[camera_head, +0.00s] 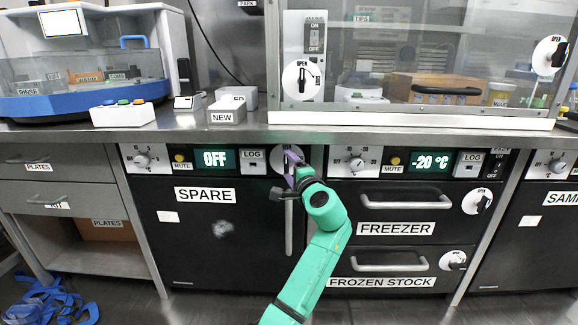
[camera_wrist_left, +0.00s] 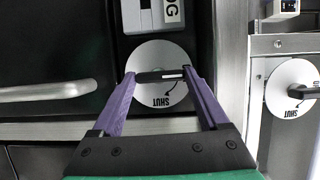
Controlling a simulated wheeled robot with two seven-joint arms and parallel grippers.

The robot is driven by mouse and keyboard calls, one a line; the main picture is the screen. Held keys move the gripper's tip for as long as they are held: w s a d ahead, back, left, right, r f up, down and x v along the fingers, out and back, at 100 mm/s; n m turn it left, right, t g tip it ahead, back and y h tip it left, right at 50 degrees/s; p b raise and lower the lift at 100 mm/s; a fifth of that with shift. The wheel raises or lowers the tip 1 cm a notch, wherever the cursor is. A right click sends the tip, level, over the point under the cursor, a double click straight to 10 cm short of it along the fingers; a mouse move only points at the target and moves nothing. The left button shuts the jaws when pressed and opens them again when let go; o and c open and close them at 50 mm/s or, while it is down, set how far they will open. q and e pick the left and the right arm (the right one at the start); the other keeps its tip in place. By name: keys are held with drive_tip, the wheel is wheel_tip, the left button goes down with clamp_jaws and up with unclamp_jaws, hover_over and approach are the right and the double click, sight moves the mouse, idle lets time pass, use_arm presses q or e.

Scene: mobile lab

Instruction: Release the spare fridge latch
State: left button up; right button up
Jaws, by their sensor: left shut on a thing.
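The spare fridge (camera_head: 185,250) is a black door with a SPARE label and an OFF display. Its latch is a white disc with a dark bar handle at the panel's right end, mostly hidden by my gripper in the head view. In the left wrist view the latch (camera_wrist_left: 160,93) shows plainly, with SHUT printed on its disc. My left gripper (camera_head: 292,156) has purple fingers, closed on the ends of the latch handle (camera_wrist_left: 160,76). The handle's white-marked end points right in that view. My right gripper is not in view.
The fridge's long vertical door handle (camera_head: 289,225) hangs just below the latch, beside my green arm. The freezer drawers (camera_head: 400,198) with their own latches stand close on the right. The steel counter (camera_head: 230,131) runs above. Blue straps (camera_head: 45,300) lie on the floor at left.

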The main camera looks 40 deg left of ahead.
use_arm(q)
drive_tip(key=shift+f, duration=0.1)
drive_tip(key=o, duration=1.2)
drive_tip(key=shift+o, duration=0.2)
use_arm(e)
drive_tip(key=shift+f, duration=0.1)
use_arm(q)
drive_tip(key=shift+d, duration=0.1)
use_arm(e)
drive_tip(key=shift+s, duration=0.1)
use_arm(q)
drive_tip(key=p+v, duration=0.2)
drive_tip(key=v, duration=1.2)
drive_tip(key=shift+s+d+p, duration=0.2)
drive_tip(key=shift+p, duration=0.15)
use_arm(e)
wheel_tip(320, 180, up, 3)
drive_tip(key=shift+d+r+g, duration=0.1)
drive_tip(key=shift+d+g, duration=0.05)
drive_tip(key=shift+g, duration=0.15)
